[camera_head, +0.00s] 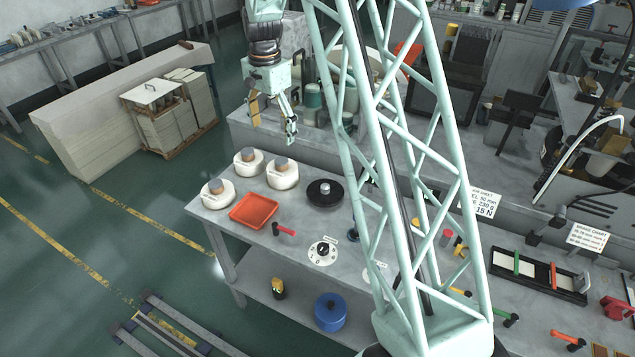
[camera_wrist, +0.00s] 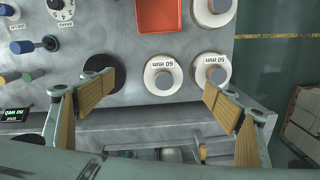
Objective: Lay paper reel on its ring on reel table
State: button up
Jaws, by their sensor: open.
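Three white paper reels with grey-brown cores stand apart at the left end of the grey reel table (camera_head: 352,207): the front left reel (camera_head: 217,200), the back reel (camera_head: 246,168) and the right reel (camera_head: 284,182). In the wrist view two labels read 60 mm on one reel (camera_wrist: 152,85) and 50 mm on another (camera_wrist: 202,62); the third reel (camera_wrist: 205,17) is partly cut off. My gripper (camera_head: 273,129) is open and empty, raised above the table's back side. I cannot identify the reel's ring.
An orange tray (camera_head: 254,210) lies in front of the reels. A red-handled tool (camera_head: 284,230) and a round white dial (camera_head: 323,252) lie nearby. Green canisters (camera_head: 312,105) stand behind the table, near my gripper. A blue container (camera_head: 331,312) sits on the lower shelf.

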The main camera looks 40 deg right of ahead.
jog(key=s+a+r+n+t, duration=0.1)
jog(key=s+a+r+n, duration=0.2)
jog(key=s+a+r, duration=0.55)
jog(key=s+a+r+n, duration=0.4)
jog(key=s+r, duration=0.8)
jog(key=r, duration=0.3)
jog(key=s+a+r+n, duration=0.1)
jog(key=s+a+n, duration=0.1)
jog(key=s, duration=0.8)
jog(key=s+a+r+n+t, duration=0.1)
jog(key=s+a+n, duration=0.2)
jog(key=s, duration=0.8)
jog(key=s+a+r+n+t, duration=0.1)
jog(key=s+a+n, duration=0.1)
jog(key=s, duration=0.9)
jog(key=shift+s+a+r+n, duration=0.15)
jog(key=shift+s+a+n, duration=0.1)
jog(key=shift+n, duration=0.15)
